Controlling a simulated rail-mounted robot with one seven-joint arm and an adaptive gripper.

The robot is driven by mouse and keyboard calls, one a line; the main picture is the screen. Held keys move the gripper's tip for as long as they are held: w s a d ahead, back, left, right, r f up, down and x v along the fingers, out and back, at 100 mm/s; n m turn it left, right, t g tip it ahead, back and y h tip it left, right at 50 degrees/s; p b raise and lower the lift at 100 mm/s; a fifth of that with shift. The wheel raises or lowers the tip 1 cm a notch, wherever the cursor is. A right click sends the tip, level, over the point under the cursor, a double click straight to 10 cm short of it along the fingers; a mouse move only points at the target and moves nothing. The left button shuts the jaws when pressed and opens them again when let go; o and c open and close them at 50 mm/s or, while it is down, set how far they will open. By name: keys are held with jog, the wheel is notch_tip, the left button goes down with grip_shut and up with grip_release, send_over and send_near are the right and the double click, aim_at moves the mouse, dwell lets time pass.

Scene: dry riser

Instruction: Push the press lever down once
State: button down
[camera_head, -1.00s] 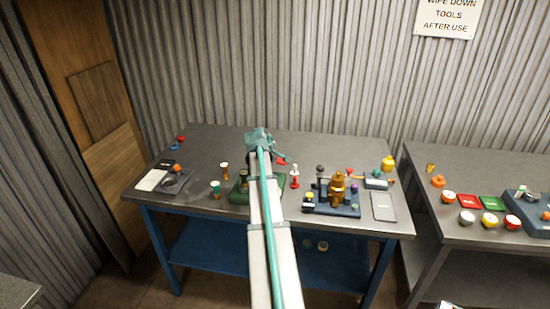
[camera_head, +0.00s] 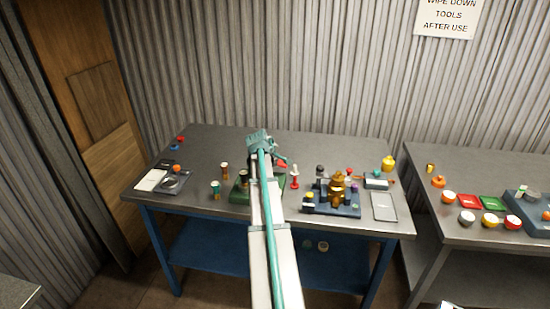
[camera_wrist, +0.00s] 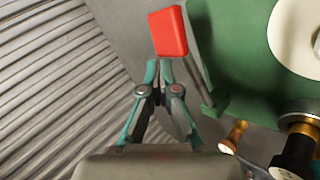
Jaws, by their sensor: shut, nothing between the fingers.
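The press has a green base (camera_head: 240,197) on the middle table, partly hidden behind my arm in the head view. In the wrist view its green body (camera_wrist: 240,50) fills the upper right. A red block (camera_wrist: 168,32), which looks like the lever's handle, is just beyond my fingertips. A bit of red (camera_head: 282,163) also shows beside my arm in the head view. My gripper (camera_wrist: 163,66) is shut and empty, with its tips close to the red block's lower edge; I cannot tell whether they touch. In the head view my gripper (camera_head: 264,143) is over the table's back half.
A red-and-white piece (camera_head: 295,178) stands right of my arm, then a blue-grey fixture (camera_head: 333,208) with a brass part. Small pegs (camera_head: 216,189) stand on the left. The corrugated wall (camera_head: 300,70) rises behind the table. The table's back left is mostly clear.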

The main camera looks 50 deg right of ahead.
jog(key=shift+s+f, duration=0.15)
jog(key=shift+f, duration=0.3)
dwell(0.7)
jog(key=shift+r, duration=0.1)
jog(key=shift+w+a+r+p, duration=0.1)
jog(key=shift+w+r+p, duration=0.2)
jog(key=shift+r, duration=0.4)
jog(key=shift+w+a+r+p, duration=0.1)
jog(key=shift+w+r+p, duration=0.25)
jog(key=shift+r, duration=0.35)
jog(key=shift+w+a+r+p, duration=0.15)
jog(key=shift+r+p, duration=0.25)
jog(key=shift+r, duration=0.3)
jog(key=r, duration=0.1)
jog(key=w+r+p, duration=0.1)
jog(key=r, duration=0.1)
jog(key=r+p, duration=0.1)
jog(key=shift+w+a+r, duration=0.3)
jog(key=shift+w+a, duration=0.05)
